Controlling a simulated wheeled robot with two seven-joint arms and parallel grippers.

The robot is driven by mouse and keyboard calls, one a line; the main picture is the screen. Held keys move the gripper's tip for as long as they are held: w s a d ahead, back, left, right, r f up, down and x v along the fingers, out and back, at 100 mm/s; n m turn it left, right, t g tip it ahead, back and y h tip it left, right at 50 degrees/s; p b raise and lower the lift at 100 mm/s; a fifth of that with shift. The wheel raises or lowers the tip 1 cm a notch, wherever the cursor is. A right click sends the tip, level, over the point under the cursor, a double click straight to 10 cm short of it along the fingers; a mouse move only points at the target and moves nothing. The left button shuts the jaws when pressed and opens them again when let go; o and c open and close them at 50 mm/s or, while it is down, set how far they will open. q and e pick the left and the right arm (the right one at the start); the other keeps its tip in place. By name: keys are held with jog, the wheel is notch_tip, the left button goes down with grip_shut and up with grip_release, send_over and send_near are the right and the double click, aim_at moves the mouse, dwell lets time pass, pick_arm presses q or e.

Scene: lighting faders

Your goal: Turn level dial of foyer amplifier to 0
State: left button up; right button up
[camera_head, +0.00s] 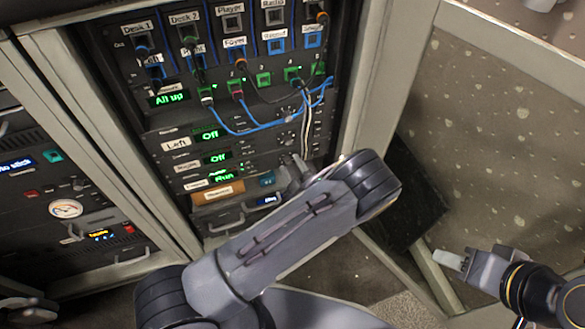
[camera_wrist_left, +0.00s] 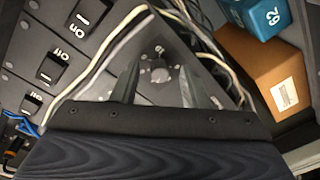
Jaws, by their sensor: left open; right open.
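The rack (camera_head: 345,75) holds stacked amplifier units with green displays. The lowest one (camera_head: 224,177) reads "Run"; its small label is too blurred to read surely, so I cannot confirm which is the foyer amplifier. My left gripper (camera_head: 292,172) reaches the right part of these units, its arm hiding the area below. In the left wrist view a small round dial (camera_wrist_left: 160,73) shows between the fingers of my left gripper (camera_wrist_left: 160,85), which are open with gaps on both sides. The dial's setting is not readable. My right gripper (camera_head: 450,259) is open and empty, away from the rack at lower right.
White cables (camera_wrist_left: 112,52) hang close beside the left fingers. Rocker switches (camera_wrist_left: 55,65) lie left of them. An orange-brown box (camera_wrist_left: 262,68) and a blue box (camera_wrist_left: 258,14) sit at the right. Blue cables (camera_head: 262,127) loop across the patch panel above.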

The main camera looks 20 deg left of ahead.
pick_arm(q)
grip_shut()
jog(key=shift+n, duration=0.3)
jog(key=n+p, duration=0.1)
jog(key=n, duration=0.2)
jog(key=shift+r+n, duration=0.15)
jog(key=shift+n, duration=0.15)
jog(key=n+p, duration=0.1)
jog(key=n, duration=0.3)
jog(key=shift+h, duration=0.3)
jog(key=n+p, duration=0.1)
jog(key=n, duration=0.5)
jog(key=shift+r+h, duration=0.1)
jog(key=shift+h, duration=0.2)
jog(key=n, duration=0.6)
jog(key=shift+s+a, duration=0.1)
jog(key=shift+n, duration=0.3)
